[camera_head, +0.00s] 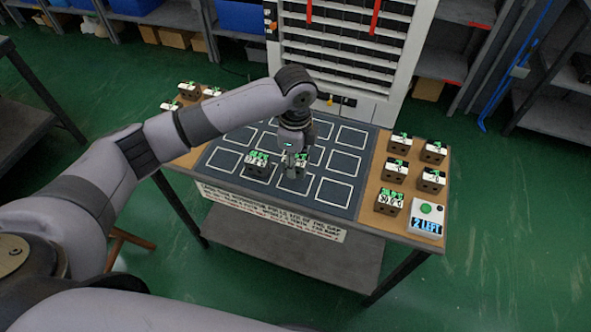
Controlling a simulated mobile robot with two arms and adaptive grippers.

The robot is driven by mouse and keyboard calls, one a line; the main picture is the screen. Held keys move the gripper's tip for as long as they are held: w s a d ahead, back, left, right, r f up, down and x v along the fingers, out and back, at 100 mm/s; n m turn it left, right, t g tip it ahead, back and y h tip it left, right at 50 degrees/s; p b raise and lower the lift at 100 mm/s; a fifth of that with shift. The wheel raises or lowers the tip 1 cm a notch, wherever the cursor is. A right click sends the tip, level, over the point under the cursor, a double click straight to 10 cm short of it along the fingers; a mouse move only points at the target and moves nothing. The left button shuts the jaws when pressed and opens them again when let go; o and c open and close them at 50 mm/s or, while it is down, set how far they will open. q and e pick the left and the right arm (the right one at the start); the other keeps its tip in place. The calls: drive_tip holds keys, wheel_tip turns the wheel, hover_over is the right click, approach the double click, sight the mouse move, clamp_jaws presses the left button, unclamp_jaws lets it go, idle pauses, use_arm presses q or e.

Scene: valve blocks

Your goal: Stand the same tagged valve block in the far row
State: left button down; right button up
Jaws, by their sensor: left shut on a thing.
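My left gripper (291,153) points down over the middle of the dark mat (233,170) with white outlined squares. It is shut on a valve block (299,164) with a pale top and green marking, partly hidden by the fingers. I cannot tell whether this block touches the mat. Another block (257,166), dark with a white and green label, stands just left of it on the mat. My right gripper is out of view.
Several tagged blocks stand on the right wooden strip, one at its near end (389,203), beside a box (427,217) with a green button reading "2 LEFT". More blocks (188,91) are at the left, partly behind my arm. A tall rack (345,55) stands behind the table.

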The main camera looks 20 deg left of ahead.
use_arm(q)
drive_tip(key=shift+f, duration=2.15)
drive_tip(key=c, duration=1.1)
unclamp_jaws()
drive_tip(key=shift+f, duration=0.15)
wheel_tip(320, 180, up, 12)
drive_tip(key=shift+r+b, duration=0.15)
drive_tip(key=shift+b, duration=0.35)
